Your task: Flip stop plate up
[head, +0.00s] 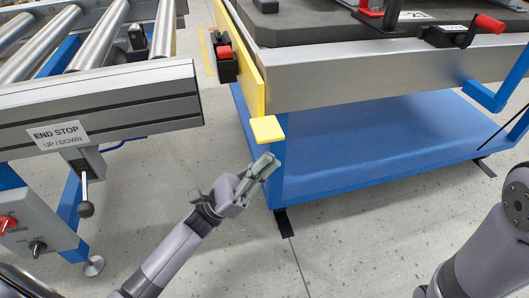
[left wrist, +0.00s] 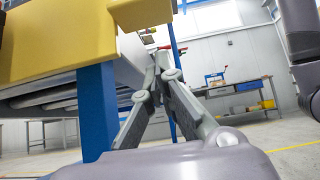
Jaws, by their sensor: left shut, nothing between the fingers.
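The yellow stop plate (head: 240,52) stands on edge along the left end of the blue-framed station, with a flat yellow tab (head: 267,129) at its lower near corner. Yellow parts also fill the upper left of the left wrist view (left wrist: 60,40). My left gripper (head: 268,163) is shut and empty, just below and in front of the tab, its fingers pointing up and right. No contact with the tab is visible. In the left wrist view the fingertips (left wrist: 165,62) meet, right of the yellow parts. My right gripper is out of view.
A roller conveyor (head: 100,100) stands at left, with an "END STOP UP/DOWN" label (head: 58,135) and a black-knobbed lever (head: 86,205). A red and black latch (head: 224,60) sits beside the yellow plate. Floor between conveyor and station is clear.

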